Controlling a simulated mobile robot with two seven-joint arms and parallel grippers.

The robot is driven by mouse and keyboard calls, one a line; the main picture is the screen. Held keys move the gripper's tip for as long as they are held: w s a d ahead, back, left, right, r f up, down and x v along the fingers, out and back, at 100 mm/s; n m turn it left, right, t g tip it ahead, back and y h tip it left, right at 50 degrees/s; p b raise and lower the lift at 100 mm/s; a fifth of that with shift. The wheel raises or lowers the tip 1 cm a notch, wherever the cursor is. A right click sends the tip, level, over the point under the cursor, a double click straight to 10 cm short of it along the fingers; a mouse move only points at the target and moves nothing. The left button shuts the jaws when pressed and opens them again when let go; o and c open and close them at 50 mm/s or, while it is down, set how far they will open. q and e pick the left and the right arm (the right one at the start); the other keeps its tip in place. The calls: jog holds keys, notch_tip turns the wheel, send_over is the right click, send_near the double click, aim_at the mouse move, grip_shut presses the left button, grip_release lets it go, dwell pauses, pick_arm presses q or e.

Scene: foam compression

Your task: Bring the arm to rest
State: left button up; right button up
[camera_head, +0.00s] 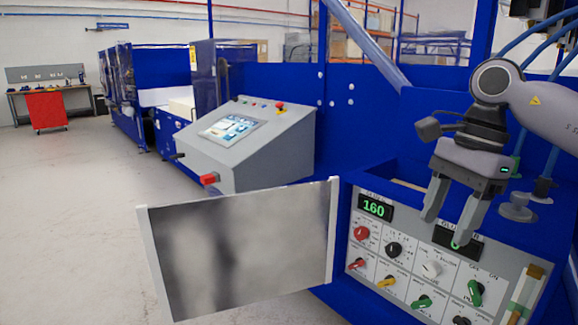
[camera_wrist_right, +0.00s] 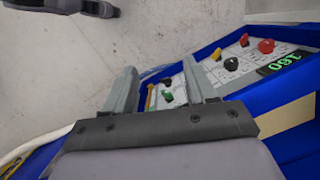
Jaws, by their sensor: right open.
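My right gripper (camera_head: 447,228) is open and empty. It hangs fingers down in front of the upper part of the control panel (camera_head: 408,262). Its fingertips partly hide a second display (camera_head: 457,240) with green digits. In the right wrist view, the two fingers (camera_wrist_right: 159,66) stand apart with nothing between them, and the panel's knobs show beyond them. My right arm (camera_head: 545,105) comes in from the right edge. I cannot tell whether the fingertips touch the panel. My left gripper cannot be made out in either view.
A green display (camera_head: 374,208) reads 160 above several red, black, white, yellow and green knobs. A grey panel door (camera_head: 240,255) stands open to the left. A sloped console (camera_head: 245,145) with a screen is behind it. Bare floor (camera_head: 75,220) lies at the far left.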

jog(key=s+a+f+m+y, duration=0.2)
jog(key=a+f+m+y, duration=0.1)
jog(key=a+m+y, duration=0.4)
jog(key=s+a+f+m+y, duration=0.2)
jog(key=a+f+y, duration=0.25)
jog(key=a, duration=0.45)
jog(key=s+a+f+m+y, duration=0.2)
jog(key=a+m+y, duration=0.3)
jog(key=a+y, duration=0.3)
jog(key=w+d+f+m+t+h, duration=0.1)
jog(key=d+f+m+t+h, duration=0.65)
jog(key=m, duration=0.65)
jog(key=w+d+f+m+t+h, duration=0.15)
jog(key=f+m+t+h, duration=0.25)
jog(key=f+m+t, duration=0.8)
jog(key=s+d+f+m+g+h, duration=0.8)
jog(key=s+d+f+m, duration=0.4)
jog(key=s+f+m, duration=0.2)
jog(key=shift+s+f+m, duration=0.3)
jog(key=shift+s+m, duration=0.5)
jog(key=shift+s, duration=0.45)
dwell(0.4)
